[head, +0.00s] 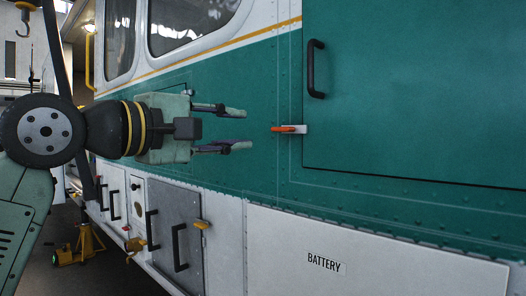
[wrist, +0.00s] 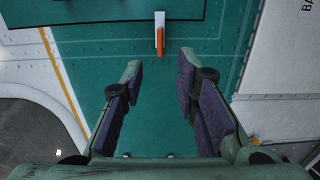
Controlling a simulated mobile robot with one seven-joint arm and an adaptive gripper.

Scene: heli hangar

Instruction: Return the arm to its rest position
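My gripper (head: 240,129) is at the end of my arm, left of centre in the head view, in front of the helicopter's green side. Its two fingers are spread apart with nothing between them. In the wrist view my gripper (wrist: 160,75) also shows open and empty, with purple pads on the inner finger faces. An orange latch handle on a white plate (head: 290,129) lies just beyond the fingertips and apart from them. The orange handle (wrist: 160,40) appears above the gap between the fingers in the wrist view.
A green door (head: 420,90) with a black handle (head: 316,68) fills the upper right. Below it is a white panel marked BATTERY (head: 326,263). A grey hatch (head: 176,228) with black handles is lower left. A yellow jack (head: 80,245) stands on the floor at left.

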